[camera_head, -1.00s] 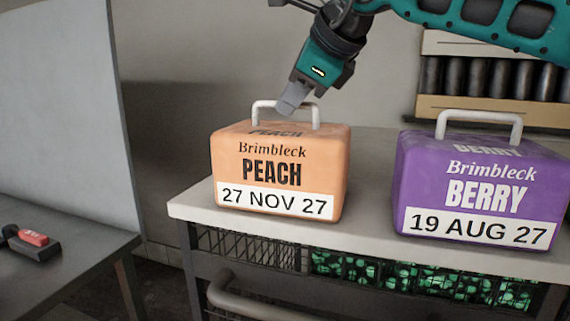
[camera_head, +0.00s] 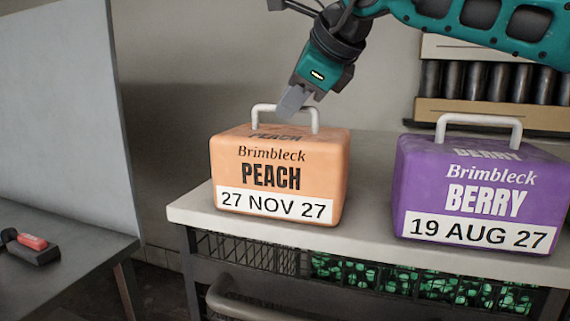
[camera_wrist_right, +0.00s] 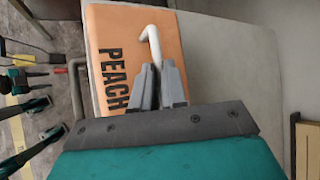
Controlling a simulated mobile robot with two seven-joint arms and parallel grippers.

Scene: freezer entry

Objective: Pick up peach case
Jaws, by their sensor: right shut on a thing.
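The peach case (camera_head: 280,178) is an orange box labelled "Brimbleck PEACH 27 NOV 27" with a white handle. It stands upright at the left end of the grey worktop (camera_head: 365,235) in the head view. My right gripper (camera_head: 290,103) comes down from above and is shut on the white handle (camera_head: 314,118). In the right wrist view the fingers (camera_wrist_right: 158,88) close over the handle (camera_wrist_right: 152,42), above the case's orange top (camera_wrist_right: 105,25); they hide part of the handle. My left gripper is not in view.
The purple berry case (camera_head: 480,190) stands to the right on the same worktop, with a gap between. Wire baskets with green items (camera_head: 400,280) sit below. A lower table at left holds a small red and black item (camera_head: 32,243). A rack of dark cylinders (camera_head: 500,82) is behind.

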